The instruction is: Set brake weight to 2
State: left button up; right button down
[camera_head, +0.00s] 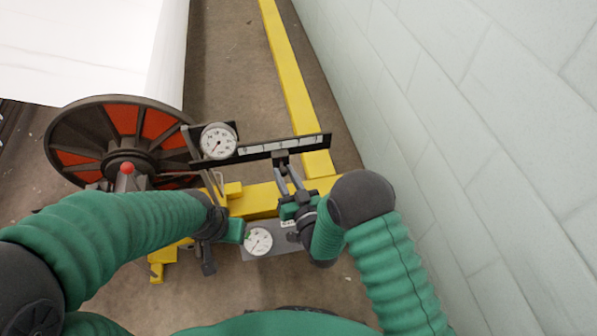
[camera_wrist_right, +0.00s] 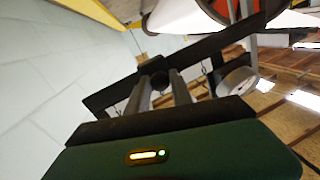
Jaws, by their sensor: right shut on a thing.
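The brake lever (camera_head: 262,149) is a dark bar with a pale marked scale, running right from the wheel. A small dark brake weight (camera_head: 280,157) sits on it right of the middle. My right gripper (camera_head: 283,172) is shut on the weight from below. In the right wrist view, the two fingers of the right gripper (camera_wrist_right: 162,92) reach up to the weight (camera_wrist_right: 159,77) on the lever (camera_wrist_right: 112,93). The scale numbers are too small to read. My left gripper (camera_head: 213,183) is under the upper gauge, near the lever's left end; its jaw opening is unclear.
A round white gauge (camera_head: 218,141) stands at the lever's left end, and a second gauge (camera_head: 258,241) lies lower on a grey plate. A dark wheel with red panels (camera_head: 125,140) is at left. Yellow beams (camera_head: 290,75) run behind. A pale block wall (camera_head: 480,130) closes the right side.

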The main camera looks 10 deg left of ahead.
jog(key=shift+w+d, duration=0.1)
jog(key=shift+d, duration=0.2)
jog(key=c, duration=1.1)
grip_release()
jog(key=shift+c, duration=0.2)
jog(key=b+v, duration=0.2)
jog(key=v, duration=1.4)
jog(key=shift+s, duration=0.4)
